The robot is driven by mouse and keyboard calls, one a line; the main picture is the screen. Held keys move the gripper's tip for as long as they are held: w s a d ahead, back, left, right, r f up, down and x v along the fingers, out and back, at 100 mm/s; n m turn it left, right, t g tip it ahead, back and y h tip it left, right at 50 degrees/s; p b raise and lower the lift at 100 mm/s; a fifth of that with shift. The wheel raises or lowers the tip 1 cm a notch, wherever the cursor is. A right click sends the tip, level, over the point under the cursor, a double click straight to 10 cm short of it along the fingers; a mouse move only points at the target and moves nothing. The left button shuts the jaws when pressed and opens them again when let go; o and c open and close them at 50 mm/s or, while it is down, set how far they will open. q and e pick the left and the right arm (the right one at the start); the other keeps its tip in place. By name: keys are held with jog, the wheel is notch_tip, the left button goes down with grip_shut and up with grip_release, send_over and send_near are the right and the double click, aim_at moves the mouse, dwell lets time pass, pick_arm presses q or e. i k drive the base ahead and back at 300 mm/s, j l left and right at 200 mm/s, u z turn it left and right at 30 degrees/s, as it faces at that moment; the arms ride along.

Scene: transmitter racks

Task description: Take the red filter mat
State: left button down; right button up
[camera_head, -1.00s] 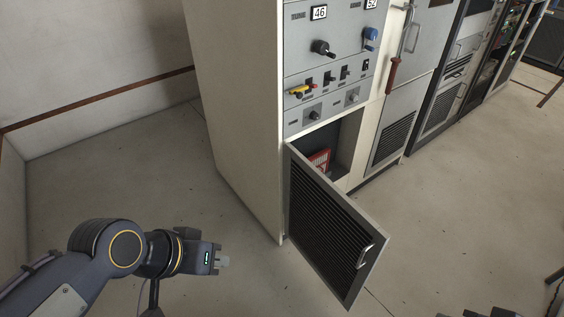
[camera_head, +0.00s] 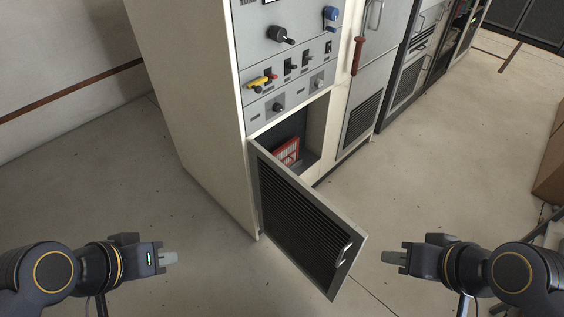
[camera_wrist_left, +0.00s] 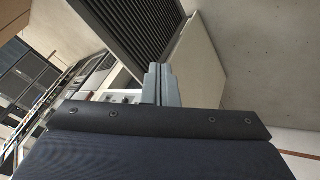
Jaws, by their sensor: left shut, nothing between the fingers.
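The red filter mat (camera_head: 286,152) stands inside the open lower compartment of the near cabinet, partly hidden by the compartment's edge and door. The louvred door (camera_head: 303,222) hangs open toward me, with a handle (camera_head: 345,254) near its free edge. My left gripper (camera_head: 171,258) is shut and empty, in front of the cabinet and left of the door. Its closed fingers also show in the left wrist view (camera_wrist_left: 161,84). My right gripper (camera_head: 388,257) is to the right of the door, apart from it; its fingers look together with nothing visible in them.
A red handle (camera_head: 357,56) is on the neighbouring rack. A brown box (camera_head: 551,165) stands at the right edge. The floor around the door is clear.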

aim_at(287, 154)
jog(key=z, duration=0.85)
jog(key=i+l+z, duration=0.2)
jog(key=l, duration=0.2)
jog(key=i+l+z, duration=0.1)
jog(key=l+z, duration=0.15)
jog(key=l, duration=0.15)
jog(key=i+l+z, duration=0.2)
jog(key=l, duration=0.15)
jog(key=i+l+z, duration=0.25)
jog(key=i+l+u, duration=0.15)
jog(key=i+u, duration=0.25)
jog(key=i+l+u, duration=0.25)
jog(key=u, duration=0.15)
jog(key=i+j+u, duration=0.1)
jog(key=u, duration=0.35)
jog(key=i+u, duration=0.45)
jog(key=i+l+u, duration=0.1)
jog(key=u, duration=0.35)
jog(key=i+l+u, duration=0.15)
jog(key=u, duration=0.3)
jog(key=i+l+u, duration=0.25)
jog(key=u, duration=0.2)
jog(key=i+l+u, duration=0.25)
jog(key=u, duration=0.2)
jog(key=i+l+u, duration=0.2)
jog(key=u, duration=0.25)
jog(key=i+l+u, duration=0.1)
jog(key=l+u, duration=0.85)
jog(key=i, duration=0.05)
